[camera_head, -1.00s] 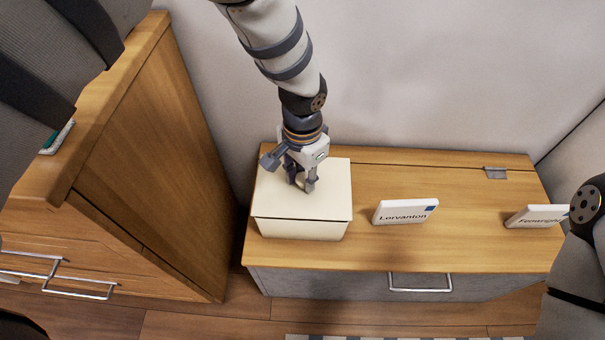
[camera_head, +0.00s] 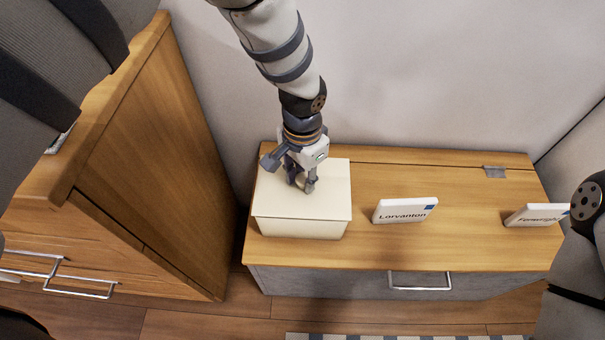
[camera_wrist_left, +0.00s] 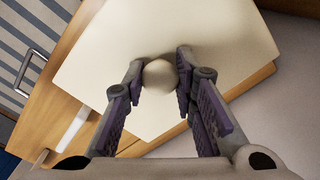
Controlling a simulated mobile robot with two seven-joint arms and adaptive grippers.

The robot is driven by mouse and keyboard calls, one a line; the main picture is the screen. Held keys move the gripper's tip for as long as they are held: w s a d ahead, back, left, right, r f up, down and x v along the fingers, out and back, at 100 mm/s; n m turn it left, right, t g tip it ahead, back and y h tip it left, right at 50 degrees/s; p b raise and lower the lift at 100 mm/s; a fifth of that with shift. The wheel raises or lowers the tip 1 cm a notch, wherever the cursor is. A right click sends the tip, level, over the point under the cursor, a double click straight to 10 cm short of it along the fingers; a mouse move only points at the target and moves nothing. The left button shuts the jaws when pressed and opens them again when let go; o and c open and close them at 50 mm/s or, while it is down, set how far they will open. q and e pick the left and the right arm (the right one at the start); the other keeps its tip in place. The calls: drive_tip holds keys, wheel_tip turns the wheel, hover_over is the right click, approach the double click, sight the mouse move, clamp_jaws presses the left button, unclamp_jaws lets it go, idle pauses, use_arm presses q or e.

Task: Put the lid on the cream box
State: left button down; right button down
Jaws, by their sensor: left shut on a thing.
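The cream box (camera_head: 298,229) stands at the left end of the low wooden bench. The cream lid (camera_head: 325,195) lies over its top, and its front edge looks about level with the box rim. My left gripper (camera_head: 302,186) is above the lid, shut on the lid's round knob. In the left wrist view the knob (camera_wrist_left: 159,75) sits between the two fingers, with the flat lid (camera_wrist_left: 195,35) beneath. Whether the lid is fully seated at the back is hidden. My right gripper is not in view.
The wooden bench top (camera_head: 370,252) holds a white sign reading Lorvanton (camera_head: 404,211) and another white sign (camera_head: 537,215) farther right. A tall wooden cabinet (camera_head: 160,170) stands close on the left. The wall is right behind the bench.

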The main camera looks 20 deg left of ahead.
use_arm(q)
drive_tip(key=c, duration=1.2)
unclamp_jaws()
drive_tip(key=o, duration=0.5)
drive_tip(key=shift+c, duration=0.2)
drive_tip(key=shift+r+p, duration=1.55)
drive_tip(key=shift+r, duration=2.05)
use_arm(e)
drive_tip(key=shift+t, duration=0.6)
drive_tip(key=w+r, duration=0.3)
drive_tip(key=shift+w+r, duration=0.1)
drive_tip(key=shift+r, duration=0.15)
use_arm(q)
drive_tip(key=shift+f, duration=0.1)
drive_tip(key=shift+c, duration=0.6)
clamp_jaws()
